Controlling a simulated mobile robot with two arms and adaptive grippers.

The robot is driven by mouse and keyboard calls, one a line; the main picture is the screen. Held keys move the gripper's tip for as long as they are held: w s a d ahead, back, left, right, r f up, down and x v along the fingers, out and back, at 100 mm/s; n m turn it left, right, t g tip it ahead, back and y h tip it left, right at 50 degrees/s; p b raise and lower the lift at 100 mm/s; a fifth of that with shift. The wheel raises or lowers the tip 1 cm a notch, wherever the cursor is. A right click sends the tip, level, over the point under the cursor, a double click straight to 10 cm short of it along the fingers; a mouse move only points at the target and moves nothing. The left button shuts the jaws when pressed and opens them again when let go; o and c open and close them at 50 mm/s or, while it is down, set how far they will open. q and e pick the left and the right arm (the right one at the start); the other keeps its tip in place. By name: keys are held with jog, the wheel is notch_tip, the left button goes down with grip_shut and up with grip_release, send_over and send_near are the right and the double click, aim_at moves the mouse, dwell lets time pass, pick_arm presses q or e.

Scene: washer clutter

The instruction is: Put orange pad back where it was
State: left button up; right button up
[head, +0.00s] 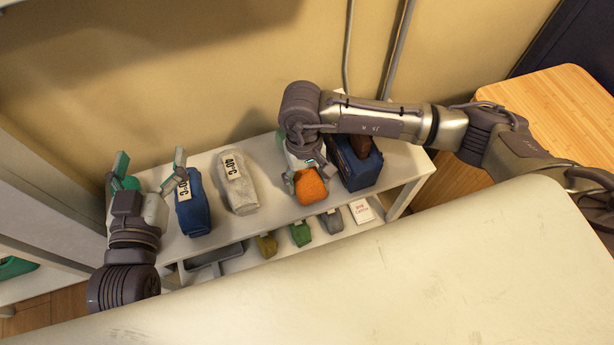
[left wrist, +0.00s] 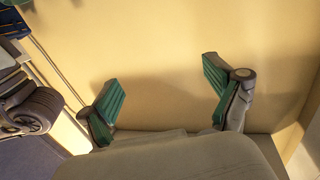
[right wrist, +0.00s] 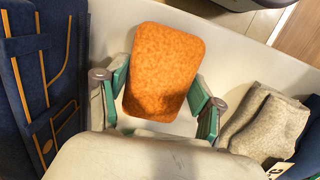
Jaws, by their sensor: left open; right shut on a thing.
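The orange pad (head: 310,186) is a small rounded block near the middle of the white shelf unit's top. My right gripper (head: 304,172) reaches down from above and is shut on it. In the right wrist view the orange pad (right wrist: 164,70) sits between the green fingertips (right wrist: 160,95). I cannot tell whether its underside touches the shelf top. My left gripper (head: 150,170) is open and empty at the left end of the shelf. The left wrist view shows its spread fingers (left wrist: 165,100) with only wall between them.
A blue cloth bundle (head: 192,205) and a grey one (head: 238,185), both with 40°C tags, lie left of the pad. A dark blue bin (head: 362,172) stands right of it. Several small pads, including a green one (head: 300,234), sit on the lower shelf. A pale surface (head: 400,285) fills the foreground.

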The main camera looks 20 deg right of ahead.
aim_at(305, 174)
pick_arm(q)
jog(key=shift+r, duration=0.25)
pick_arm(e)
jog(key=o, duration=1)
pick_arm(q)
jog(key=s+a+f+g+y+p, duration=0.2)
jog(key=s+f+g, duration=0.3)
jog(key=f, duration=0.5)
jog(key=shift+s+a+f+g+p, duration=0.25)
jog(key=shift+s+a+g+p, duration=0.25)
jog(key=shift+g, duration=0.7)
pick_arm(e)
jog(key=r, duration=0.4)
jog(key=w+r, duration=0.1)
jog(key=r, duration=0.7)
jog(key=shift+w, duration=0.25)
pick_arm(q)
jog(key=shift+w, duration=0.1)
